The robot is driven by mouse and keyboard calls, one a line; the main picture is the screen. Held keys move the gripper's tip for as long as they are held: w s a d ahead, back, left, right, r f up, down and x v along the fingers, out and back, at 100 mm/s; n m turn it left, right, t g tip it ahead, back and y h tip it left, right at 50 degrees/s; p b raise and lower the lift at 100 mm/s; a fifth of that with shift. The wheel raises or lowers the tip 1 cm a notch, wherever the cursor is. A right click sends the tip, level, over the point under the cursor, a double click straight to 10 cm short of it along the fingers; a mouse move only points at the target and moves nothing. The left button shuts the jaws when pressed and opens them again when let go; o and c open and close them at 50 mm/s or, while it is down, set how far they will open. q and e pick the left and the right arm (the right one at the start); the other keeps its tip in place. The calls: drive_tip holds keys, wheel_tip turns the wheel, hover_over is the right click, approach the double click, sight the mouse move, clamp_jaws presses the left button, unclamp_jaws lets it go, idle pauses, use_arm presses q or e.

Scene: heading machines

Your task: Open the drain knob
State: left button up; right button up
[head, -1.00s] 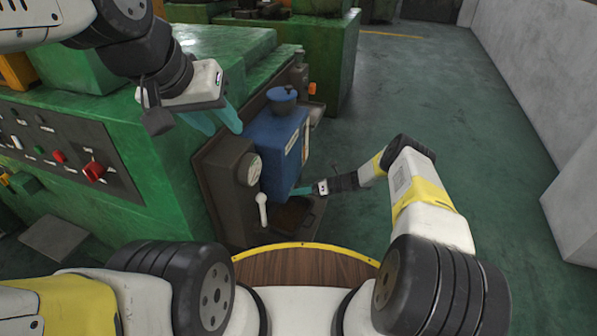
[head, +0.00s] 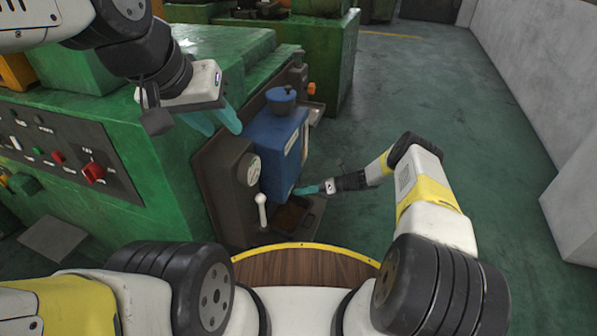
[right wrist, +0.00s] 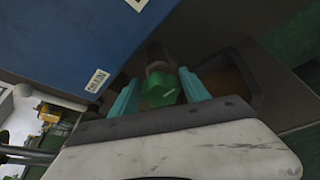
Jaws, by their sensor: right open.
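The green drain knob (right wrist: 160,88) shows in the right wrist view under the blue box (right wrist: 50,45), close to a white label reading DRAIN (right wrist: 97,81). It has a small white mark on its face. My right gripper (right wrist: 162,91) is open, with one teal finger on each side of the knob; I cannot tell whether they touch it. In the head view the right gripper (head: 305,189) is at the lower edge of the blue box (head: 277,148), which hides the knob. My left gripper (head: 214,120) is open and empty above the green machine's edge.
A white-handled lever (head: 262,211) and a round gauge (head: 254,170) are on the dark housing left of the blue box. A dark tray (head: 292,218) lies beneath the box. The green machine (head: 170,185) stands left; the floor to the right is clear.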

drive_tip(key=shift+v, duration=2.5)
drive_tip(key=s+d+r+n+h, duration=0.15)
drive_tip(key=r+n, duration=0.35)
drive_tip(key=r, duration=0.7)
drive_tip(key=s+r+n+g+h, duration=0.1)
drive_tip(key=s+r+n+h, duration=0.3)
drive_tip(key=r, duration=0.8)
drive_tip(key=s+d+r+n+h, duration=0.15)
drive_tip(key=r+n, duration=0.35)
drive_tip(key=r, duration=0.7)
drive_tip(key=s+d+r+n+t+h, duration=0.25)
drive_tip(key=s+r+n, duration=0.35)
drive_tip(key=s+r, duration=0.6)
drive_tip(key=s+d+n+t+h, duration=0.1)
drive_tip(key=s+n, duration=0.2)
drive_tip(key=s, duration=0.5)
drive_tip(key=s+d+r+n+t+h, duration=0.1)
drive_tip(key=s+d+n+t, duration=0.1)
drive_tip(key=s, duration=0.6)
drive_tip(key=shift+d+r+n, duration=0.2)
drive_tip(key=shift+r+n, duration=0.15)
drive_tip(key=shift+n, duration=0.55)
